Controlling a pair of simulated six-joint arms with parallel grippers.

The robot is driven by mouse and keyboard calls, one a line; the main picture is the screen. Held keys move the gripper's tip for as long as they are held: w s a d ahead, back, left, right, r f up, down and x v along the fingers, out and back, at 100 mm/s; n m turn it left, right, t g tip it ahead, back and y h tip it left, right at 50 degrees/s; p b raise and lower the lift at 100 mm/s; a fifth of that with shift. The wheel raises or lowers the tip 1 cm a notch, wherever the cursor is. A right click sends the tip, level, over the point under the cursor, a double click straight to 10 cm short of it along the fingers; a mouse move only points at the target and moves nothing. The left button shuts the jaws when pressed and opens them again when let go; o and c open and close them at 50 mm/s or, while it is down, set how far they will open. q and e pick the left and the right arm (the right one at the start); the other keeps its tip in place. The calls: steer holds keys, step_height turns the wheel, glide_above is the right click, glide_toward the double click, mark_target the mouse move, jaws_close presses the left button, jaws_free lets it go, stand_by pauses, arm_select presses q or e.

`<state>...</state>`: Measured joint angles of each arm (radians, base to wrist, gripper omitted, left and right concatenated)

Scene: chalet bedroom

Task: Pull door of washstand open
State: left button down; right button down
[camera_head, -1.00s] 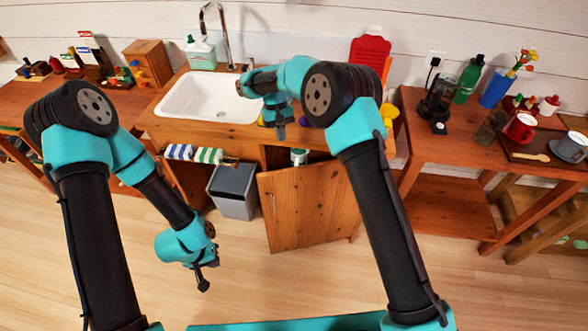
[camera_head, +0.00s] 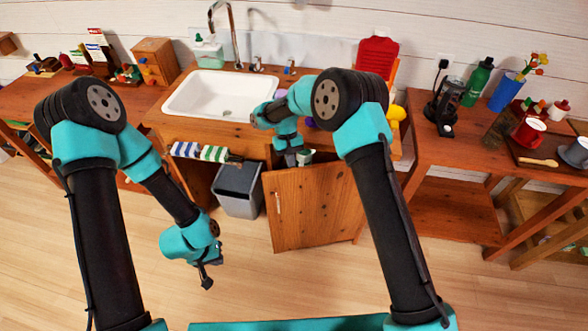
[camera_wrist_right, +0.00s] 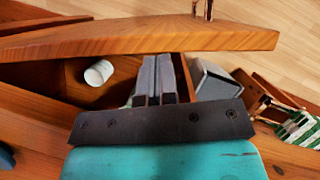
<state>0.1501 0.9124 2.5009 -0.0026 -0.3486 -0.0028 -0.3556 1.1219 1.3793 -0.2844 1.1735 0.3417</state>
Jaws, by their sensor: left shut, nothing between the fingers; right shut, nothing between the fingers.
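The wooden washstand (camera_head: 200,135) has a white basin (camera_head: 222,96). Its door (camera_head: 318,210) stands partly open, with a slim vertical handle (camera_head: 277,203) on its front. In the right wrist view the door's top edge (camera_wrist_right: 140,40) crosses the picture, with the handle (camera_wrist_right: 208,10) on the far side. My right gripper (camera_head: 303,158) is shut and empty at the door's top edge. In the wrist view its fingertips (camera_wrist_right: 160,62) lie on the inner side of the door; whether they touch it I cannot tell. My left gripper (camera_head: 208,280) is shut and empty, low over the floor.
A grey bin (camera_head: 238,190) stands left of the door. Striped towels (camera_head: 200,152) hang at the washstand's front. A white can (camera_wrist_right: 98,73) is inside the cabinet. A side table (camera_head: 450,165) with a kettle, bottle and mugs stands right. The floor before the door is clear.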

mark_target(294, 169)
steer(key=shift+s+d, duration=0.3)
steer(key=shift+s, duration=0.7)
steer(key=shift+s+d, duration=0.25)
steer(key=shift+s, duration=0.75)
